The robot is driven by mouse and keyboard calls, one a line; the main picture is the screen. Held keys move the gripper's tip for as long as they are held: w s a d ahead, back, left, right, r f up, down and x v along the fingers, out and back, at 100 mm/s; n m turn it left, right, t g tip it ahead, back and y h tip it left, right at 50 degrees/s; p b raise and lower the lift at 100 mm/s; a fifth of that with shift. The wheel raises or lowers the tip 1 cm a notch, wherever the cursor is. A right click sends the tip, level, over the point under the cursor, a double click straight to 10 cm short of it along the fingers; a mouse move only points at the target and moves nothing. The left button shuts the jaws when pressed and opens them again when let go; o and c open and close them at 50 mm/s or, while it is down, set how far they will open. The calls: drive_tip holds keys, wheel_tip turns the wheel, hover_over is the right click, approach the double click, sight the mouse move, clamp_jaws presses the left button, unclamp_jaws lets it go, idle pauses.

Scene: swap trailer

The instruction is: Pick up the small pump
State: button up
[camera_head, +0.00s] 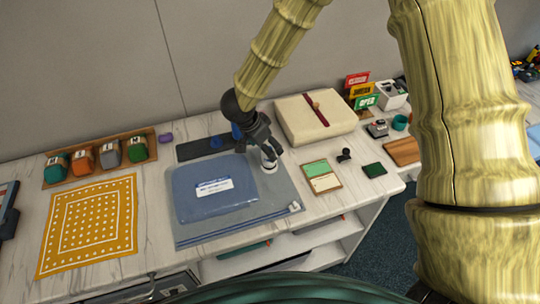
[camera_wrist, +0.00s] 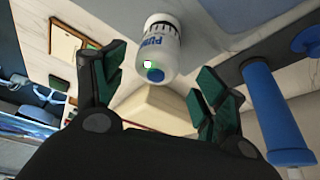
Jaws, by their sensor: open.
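A small white bottle-like thing (camera_wrist: 162,48) with blue lettering that seems to start with "PUM" and a blue end lies between my spread fingers in the wrist view. In the head view it stands upright on the right part of a blue-grey mat (camera_head: 285,190), as a white body (camera_head: 268,160). My gripper (camera_head: 264,147) is open around or just above it; I cannot tell if a finger touches it. In the wrist view both dark green finger pads of my gripper (camera_wrist: 163,68) are apart.
A blue upright thing (camera_wrist: 270,105) stands close to the right finger, also behind my gripper (camera_head: 236,131). A blue-grey folded pouch (camera_head: 205,205) lies to the left. A cream box (camera_head: 315,115) is behind right. A green-and-cream card (camera_head: 321,176) lies right; the orange cloth (camera_head: 90,225) is far left.

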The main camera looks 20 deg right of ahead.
sight(266, 163)
drive_tip(key=x, duration=0.1)
drive_tip(key=p+x, duration=0.1)
drive_tip(key=x, duration=0.1)
drive_tip(key=shift+s+f, duration=0.1)
drive_tip(key=shift+s, duration=0.1)
drive_tip(key=shift+w+d+f, duration=0.1)
drive_tip(key=shift+d+f, duration=0.05)
drive_tip(key=shift+f, duration=0.25)
drive_tip(key=c, duration=1.4)
